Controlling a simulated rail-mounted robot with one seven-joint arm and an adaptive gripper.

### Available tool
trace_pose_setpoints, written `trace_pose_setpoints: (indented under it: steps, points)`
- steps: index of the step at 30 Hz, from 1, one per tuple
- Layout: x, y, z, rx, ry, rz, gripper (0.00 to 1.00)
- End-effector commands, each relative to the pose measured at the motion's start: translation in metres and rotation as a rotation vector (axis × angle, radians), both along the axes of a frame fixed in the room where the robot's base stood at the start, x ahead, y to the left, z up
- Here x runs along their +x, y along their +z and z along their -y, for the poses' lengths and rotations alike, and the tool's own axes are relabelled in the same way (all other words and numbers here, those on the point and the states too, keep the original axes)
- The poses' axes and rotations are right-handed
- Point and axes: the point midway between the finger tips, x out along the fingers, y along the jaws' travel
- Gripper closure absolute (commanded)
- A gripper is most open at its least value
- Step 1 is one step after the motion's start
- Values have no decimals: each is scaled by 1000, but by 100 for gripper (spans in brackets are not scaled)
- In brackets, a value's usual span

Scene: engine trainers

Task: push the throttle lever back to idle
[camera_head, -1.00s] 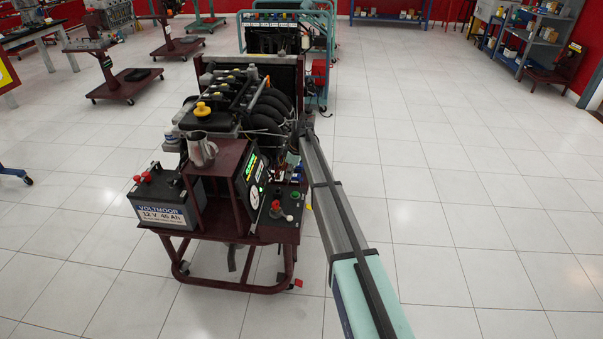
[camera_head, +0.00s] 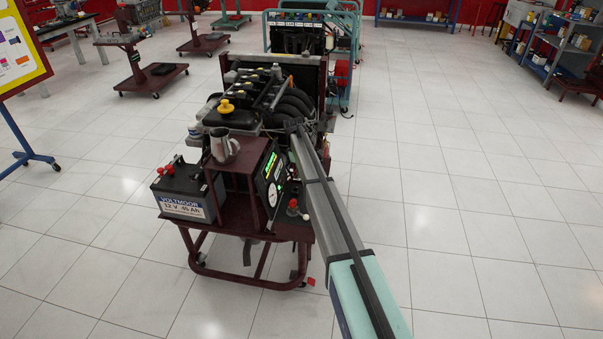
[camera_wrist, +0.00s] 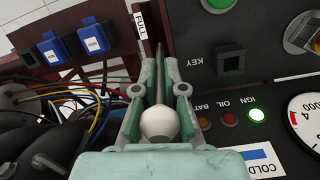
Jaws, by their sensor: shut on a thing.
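The throttle lever shows in the wrist view as a white ball knob (camera_wrist: 158,122) on a thin dark rod, between the two fingers of my gripper (camera_wrist: 156,75). The fingers are closed in around it, with the knob near the palm. A white "FULL" label (camera_wrist: 140,24) stands beside the far end of the rod. No idle mark is visible. In the head view my arm reaches the engine trainer (camera_head: 265,215) from the right front; the lever and fingertips cannot be made out there.
In the wrist view a key switch (camera_wrist: 229,62), a lit green IGN lamp (camera_wrist: 257,114) and a gauge (camera_wrist: 306,118) lie right; blue relays (camera_wrist: 94,37) and loose wires lie left. In the head view a metal jug (camera_head: 224,147) and battery (camera_head: 185,192) sit on the trainer. Floor at right is clear.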

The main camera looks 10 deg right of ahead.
Motion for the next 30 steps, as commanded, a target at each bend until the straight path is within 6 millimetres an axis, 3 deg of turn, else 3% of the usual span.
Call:
trace_pose_setpoints:
  steps: [5,6,7,20,30]
  points:
    - [0,0,0,-1,1,-1,100]
    - [0,0,0,-1,1,-1,76]
    - [0,0,0,-1,1,-1,66]
    - [0,6,-1,0,0,1,65]
    - [3,60,-9,0,0,2,65]
